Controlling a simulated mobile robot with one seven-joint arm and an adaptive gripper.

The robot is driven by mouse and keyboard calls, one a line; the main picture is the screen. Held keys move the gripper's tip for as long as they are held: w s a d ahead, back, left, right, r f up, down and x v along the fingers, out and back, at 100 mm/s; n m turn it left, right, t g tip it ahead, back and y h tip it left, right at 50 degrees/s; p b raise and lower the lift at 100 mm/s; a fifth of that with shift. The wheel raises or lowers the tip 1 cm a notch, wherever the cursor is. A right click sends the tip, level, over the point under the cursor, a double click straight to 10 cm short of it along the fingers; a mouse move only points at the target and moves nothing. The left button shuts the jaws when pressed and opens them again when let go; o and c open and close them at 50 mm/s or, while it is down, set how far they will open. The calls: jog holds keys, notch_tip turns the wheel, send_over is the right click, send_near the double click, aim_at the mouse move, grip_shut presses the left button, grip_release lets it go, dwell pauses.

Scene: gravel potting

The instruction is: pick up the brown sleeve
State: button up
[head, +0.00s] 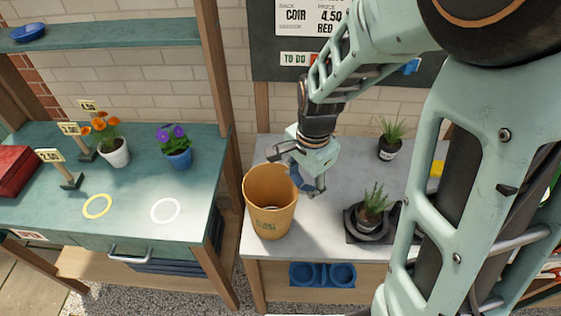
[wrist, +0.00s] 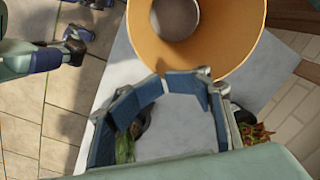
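The brown sleeve (head: 268,215) is an orange-brown, tapered pot cover standing upright at the left front of the grey bench. In the wrist view, its wide mouth and inner wall (wrist: 232,45) fill the upper right, with a grey round bottom inside. My gripper (head: 294,175) is at the sleeve's back right side, close to the rim. In the wrist view, its blue-padded fingers (wrist: 166,88) curve in an arch just below the sleeve, with bare bench showing between them. Whether the fingers touch the sleeve, and how far their tips are apart, is unclear.
A potted plant on a dark tray (head: 358,232) stands right of the sleeve. Another potted plant (head: 391,143) stands at the back. The green table (head: 130,205) at left holds an orange-flowered pot (head: 114,152), a purple-flowered pot (head: 178,158) and two rings. A wooden post (head: 226,130) separates the benches.

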jog(key=f, duration=0.7)
jog(key=a+f, duration=0.1)
jog(key=f, duration=0.3)
jog(key=shift+f+p, duration=0.1)
jog(key=shift+p, duration=0.2)
jog(key=shift+c, duration=0.4)
